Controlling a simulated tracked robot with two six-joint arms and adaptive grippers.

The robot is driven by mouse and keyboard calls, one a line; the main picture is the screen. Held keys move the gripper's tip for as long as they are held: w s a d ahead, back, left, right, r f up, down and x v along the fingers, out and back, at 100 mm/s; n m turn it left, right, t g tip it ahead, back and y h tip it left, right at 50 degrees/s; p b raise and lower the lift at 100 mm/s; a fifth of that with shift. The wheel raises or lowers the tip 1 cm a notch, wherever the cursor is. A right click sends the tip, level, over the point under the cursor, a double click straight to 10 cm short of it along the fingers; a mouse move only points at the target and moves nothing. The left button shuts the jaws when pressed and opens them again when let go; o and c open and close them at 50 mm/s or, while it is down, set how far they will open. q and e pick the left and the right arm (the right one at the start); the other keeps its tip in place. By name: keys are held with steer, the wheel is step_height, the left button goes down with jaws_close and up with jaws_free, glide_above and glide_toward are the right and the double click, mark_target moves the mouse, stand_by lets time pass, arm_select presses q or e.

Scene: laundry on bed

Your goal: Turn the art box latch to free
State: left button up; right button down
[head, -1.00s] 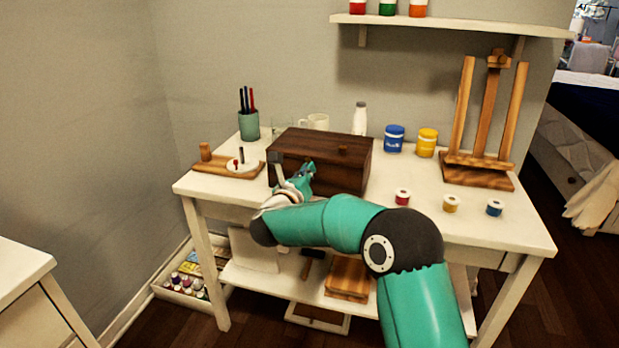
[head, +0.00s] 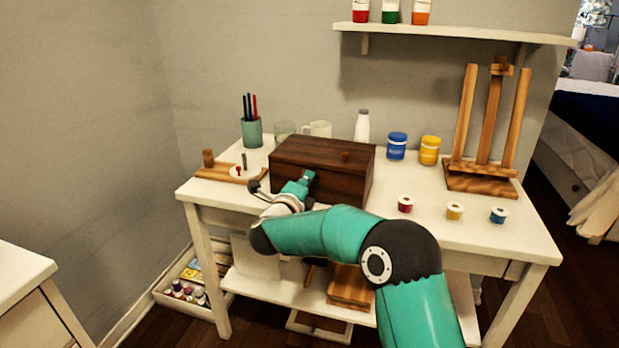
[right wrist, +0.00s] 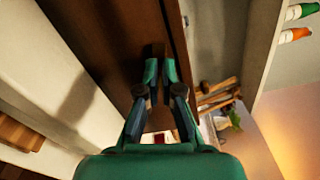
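The art box (head: 325,160) is a closed dark brown wooden box on the white table. My right gripper (head: 308,178) is at its front face in the head view, covering the latch there. In the right wrist view the fingers of my right gripper (right wrist: 159,66) are nearly together at the brown face of the box (right wrist: 120,40). A small dark piece, which looks like the latch (right wrist: 158,49), is at the fingertips with a narrow gap between the fingers. The latch's exact angle cannot be made out. My left gripper is not in view.
A wooden stand with a white disc (head: 245,171) and a pen cup (head: 251,132) are left of the box. A mug, a white bottle (head: 362,127) and paint jars (head: 397,147) stand behind. Small pots (head: 405,204) and an easel (head: 486,130) are to the right.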

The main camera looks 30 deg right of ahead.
steer(key=shift+w+a+f+n+p, duration=0.1)
steer(key=shift+n+p, duration=0.05)
steer(key=shift+n, duration=0.55)
steer(key=shift+a+f+n+p, duration=0.1)
steer(key=shift+n+p, duration=0.05)
steer(key=shift+n, duration=0.55)
steer(key=shift+f, duration=0.1)
steer(key=c, duration=1.4)
jaws_free()
steer(key=shift+o, duration=0.2)
steer(key=shift+d, duration=0.1)
steer(key=v, duration=1.2)
